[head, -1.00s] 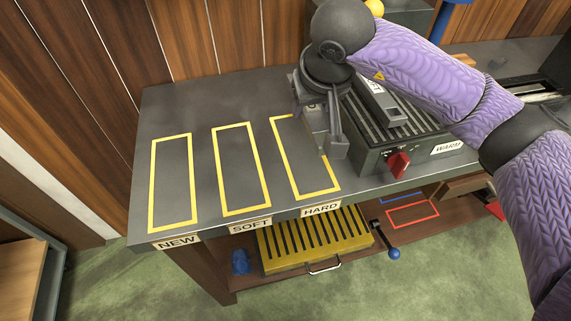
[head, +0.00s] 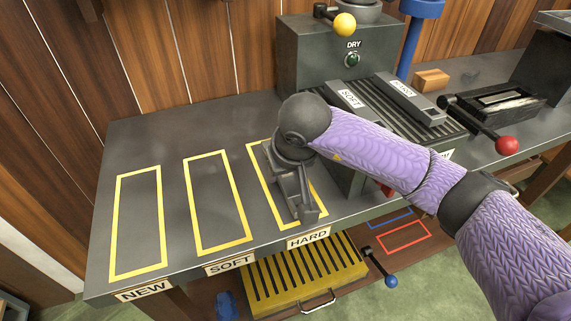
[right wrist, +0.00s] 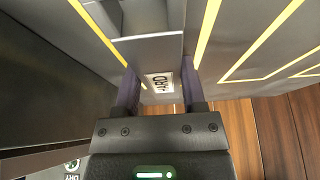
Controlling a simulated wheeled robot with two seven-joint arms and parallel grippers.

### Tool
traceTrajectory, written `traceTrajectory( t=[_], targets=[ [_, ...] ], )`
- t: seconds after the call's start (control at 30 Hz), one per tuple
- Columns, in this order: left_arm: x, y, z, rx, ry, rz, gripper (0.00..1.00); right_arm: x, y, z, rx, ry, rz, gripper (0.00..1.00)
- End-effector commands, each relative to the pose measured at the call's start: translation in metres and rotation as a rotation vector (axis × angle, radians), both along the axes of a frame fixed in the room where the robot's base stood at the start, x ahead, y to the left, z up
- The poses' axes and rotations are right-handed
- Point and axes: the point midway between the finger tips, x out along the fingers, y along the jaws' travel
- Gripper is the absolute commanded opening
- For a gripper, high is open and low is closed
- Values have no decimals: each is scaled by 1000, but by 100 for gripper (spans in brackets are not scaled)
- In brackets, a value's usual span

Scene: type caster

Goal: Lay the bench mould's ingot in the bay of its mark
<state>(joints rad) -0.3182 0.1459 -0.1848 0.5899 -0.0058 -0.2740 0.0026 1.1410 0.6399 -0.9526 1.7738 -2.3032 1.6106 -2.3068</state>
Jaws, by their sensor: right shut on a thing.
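A grey ingot (head: 307,211) is in my right gripper (head: 290,180), over the yellow-outlined HARD bay (head: 260,178) and lying roughly along it. In the right wrist view, the jaws (right wrist: 160,90) are shut on the ingot (right wrist: 148,50), and its white label (right wrist: 160,86) reads "ARD", partly cut off. Yellow bay lines run on both sides of it. I cannot tell whether the ingot touches the bench. The SOFT bay (head: 190,205) and NEW bay (head: 115,225) are empty. The black bench mould (head: 520,112) stands at the right. My left gripper is not in view.
A ribbed warming rack (head: 385,125) right of the HARD bay holds a bar marked SOFT (head: 350,98) and another labelled bar (head: 405,92). A grey box marked DRY (head: 310,60) stands behind. A lever with a red knob (head: 507,145) juts out at right. A yellow grate (head: 295,275) sits below.

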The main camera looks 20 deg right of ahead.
Motion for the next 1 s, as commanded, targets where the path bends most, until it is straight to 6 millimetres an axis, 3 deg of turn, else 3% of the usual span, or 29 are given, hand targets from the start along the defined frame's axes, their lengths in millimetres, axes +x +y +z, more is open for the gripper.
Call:
traceTrajectory(
  t=[0.13,0.17,0.3,0.63,1.0],
  targets=[
    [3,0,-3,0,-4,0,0,1,0,-2,1,-5,0,0],
    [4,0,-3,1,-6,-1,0,0,0,-3,0,0,0,59],
    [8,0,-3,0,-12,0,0,0,0,-2,0,0,0,88],
    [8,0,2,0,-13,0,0,-1,0,6,0,-2,0,88],
    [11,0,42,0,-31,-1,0,-37,-1,97,0,-4,1,88]
  ],
)
